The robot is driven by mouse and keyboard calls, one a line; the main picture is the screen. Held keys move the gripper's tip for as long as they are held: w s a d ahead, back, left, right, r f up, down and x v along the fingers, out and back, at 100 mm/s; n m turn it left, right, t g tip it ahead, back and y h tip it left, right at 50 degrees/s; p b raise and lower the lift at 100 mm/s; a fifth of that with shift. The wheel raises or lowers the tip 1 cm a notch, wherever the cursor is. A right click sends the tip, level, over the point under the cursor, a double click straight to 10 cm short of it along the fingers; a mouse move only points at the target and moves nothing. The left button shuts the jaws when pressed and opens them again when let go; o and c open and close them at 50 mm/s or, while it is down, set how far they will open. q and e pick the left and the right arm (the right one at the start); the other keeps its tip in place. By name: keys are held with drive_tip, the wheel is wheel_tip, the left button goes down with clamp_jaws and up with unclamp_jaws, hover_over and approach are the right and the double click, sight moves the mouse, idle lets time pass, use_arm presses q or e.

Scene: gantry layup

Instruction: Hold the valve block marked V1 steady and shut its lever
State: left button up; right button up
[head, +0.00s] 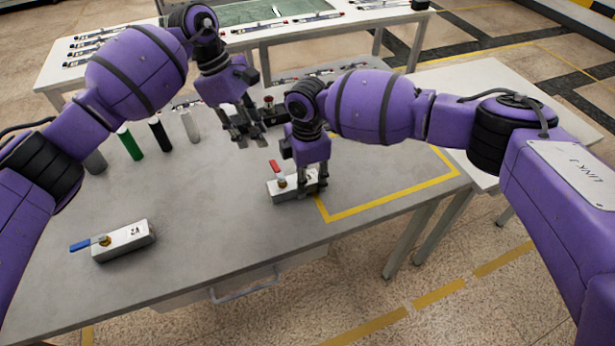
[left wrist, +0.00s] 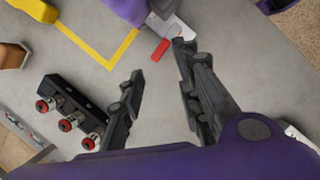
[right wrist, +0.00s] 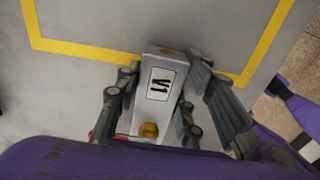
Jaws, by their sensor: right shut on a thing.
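The valve block marked V1 (head: 275,196) is a pale metal block on the grey table; its label reads clearly in the right wrist view (right wrist: 162,98). Its red lever (head: 275,168) points away from me, roughly across the block's length, from a brass stem (right wrist: 148,130). My right gripper (head: 311,186) points down and is shut on the V1 block, a finger on each side. My left gripper (head: 243,138) is open and empty above the table, behind and left of the block. In the left wrist view the red lever (left wrist: 160,49) shows beyond its fingertips, apart from them.
A second valve block (head: 125,241) with a blue lever (head: 80,246) lies at the front left. Green (head: 130,143), black (head: 159,134) and white (head: 189,125) cylinders stand at the back left. A dark manifold with red knobs (left wrist: 70,122) lies behind. Yellow tape (head: 390,204) marks the right.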

use_arm(q)
drive_tip(key=shift+w+n, duration=0.1)
drive_tip(key=shift+n, duration=0.3)
drive_tip(key=c, duration=0.7)
drive_tip(key=shift+w+d+n, duration=0.1)
drive_tip(key=shift+d+n, duration=0.1)
drive_tip(key=shift+n, duration=0.4)
clamp_jaws()
drive_tip(key=w+d+r+n+t+h, duration=0.1)
drive_tip(key=w+n+t, duration=0.1)
drive_tip(key=n, duration=1)
drive_tip(key=w+d+r+n+t+h, duration=0.1)
drive_tip(key=n+t, duration=0.1)
drive_tip(key=n, duration=1)
drive_tip(key=s+a+f+n+h, duration=0.1)
drive_tip(key=s+n, duration=0.5)
drive_tip(key=n, duration=1.2)
drive_tip(key=shift+a+f+n, duration=0.15)
drive_tip(key=shift+a+n, duration=0.15)
drive_tip(key=shift+a, duration=0.05)
